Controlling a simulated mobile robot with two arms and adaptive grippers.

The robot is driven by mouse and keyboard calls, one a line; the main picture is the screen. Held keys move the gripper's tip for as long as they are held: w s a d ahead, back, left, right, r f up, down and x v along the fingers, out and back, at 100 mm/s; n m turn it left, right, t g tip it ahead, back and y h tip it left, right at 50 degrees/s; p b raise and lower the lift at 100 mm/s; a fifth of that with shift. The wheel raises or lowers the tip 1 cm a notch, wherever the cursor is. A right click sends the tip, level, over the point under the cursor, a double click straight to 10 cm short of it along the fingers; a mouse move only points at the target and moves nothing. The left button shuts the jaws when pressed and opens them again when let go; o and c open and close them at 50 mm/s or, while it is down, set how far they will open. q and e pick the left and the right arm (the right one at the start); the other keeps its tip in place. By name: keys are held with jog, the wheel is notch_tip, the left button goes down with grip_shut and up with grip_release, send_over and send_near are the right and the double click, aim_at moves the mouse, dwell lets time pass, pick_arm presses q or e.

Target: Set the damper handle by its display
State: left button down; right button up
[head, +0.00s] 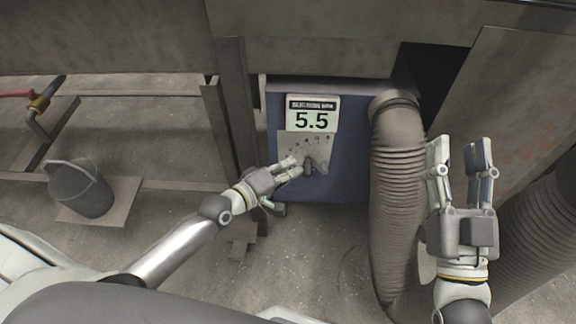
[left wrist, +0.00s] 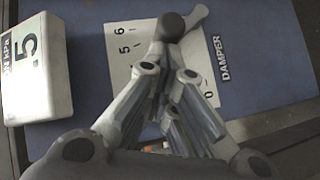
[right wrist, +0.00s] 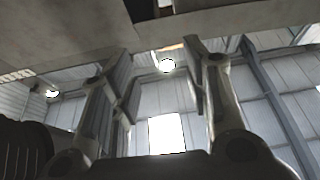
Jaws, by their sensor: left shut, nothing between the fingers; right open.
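The display (head: 312,119) on the blue damper box (head: 347,180) reads 5.5 in the head view. Below it is a pale scale plate (head: 318,143) with numbers. The grey damper handle (head: 321,168) sits at the plate's lower part. In the left wrist view the handle (left wrist: 172,25) shows a round knob end beyond my fingertips. My left gripper (head: 297,165) is shut and empty, its tips at the handle; I cannot tell whether they touch it. The tips also show in the left wrist view (left wrist: 172,50). My right gripper (head: 460,143) is open and empty, pointing up, away from the handle.
A ribbed hose (head: 394,200) hangs just right of the box, between it and my right gripper. Another ribbed hose (head: 540,225) is at far right. A grey bucket (head: 82,188) stands at left. A metal post (head: 218,130) stands left of the box.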

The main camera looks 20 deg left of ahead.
notch_tip(320, 180, down, 8)
jog(key=w+g+h+p, duration=0.1)
jog(key=g+h, duration=0.1)
jog(key=g, duration=0.3)
jog(key=shift+w+d+f+p, duration=0.2)
jog(key=shift+d+p, duration=0.1)
jog(key=shift+d, duration=0.1)
